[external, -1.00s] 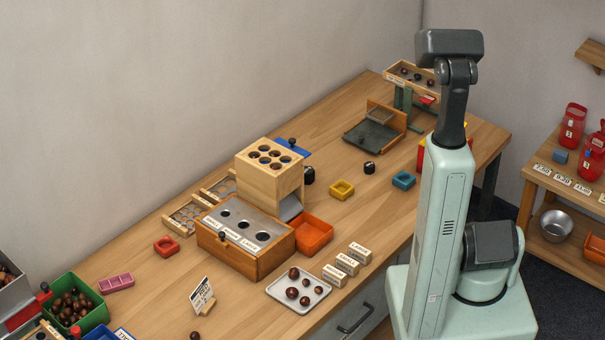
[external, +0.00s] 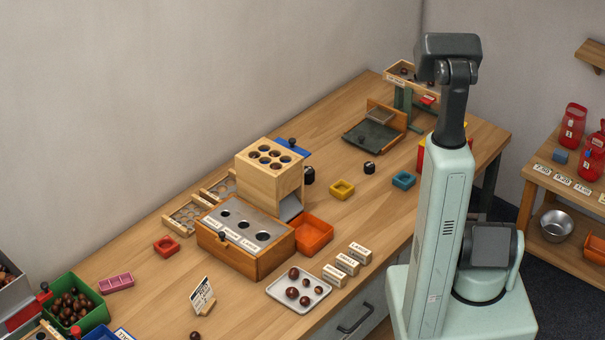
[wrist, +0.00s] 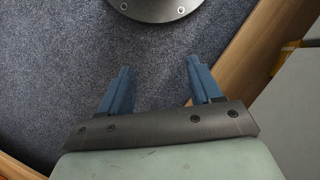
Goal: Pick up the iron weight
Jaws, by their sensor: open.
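A small black weight-like piece (external: 369,168) stands on the wooden table, left of the teal square tray in the external view. In the external view the gripper is hidden behind my arm. No weight shows in the wrist view.
The yellow tray (external: 342,190) and teal tray (external: 403,180) flank the black piece. A green scale-like platform (external: 375,140) stands behind it. A wooden sorter box (external: 226,252) and orange bin (external: 313,236) are nearer. A shelf with red jars (external: 572,126) is at right.

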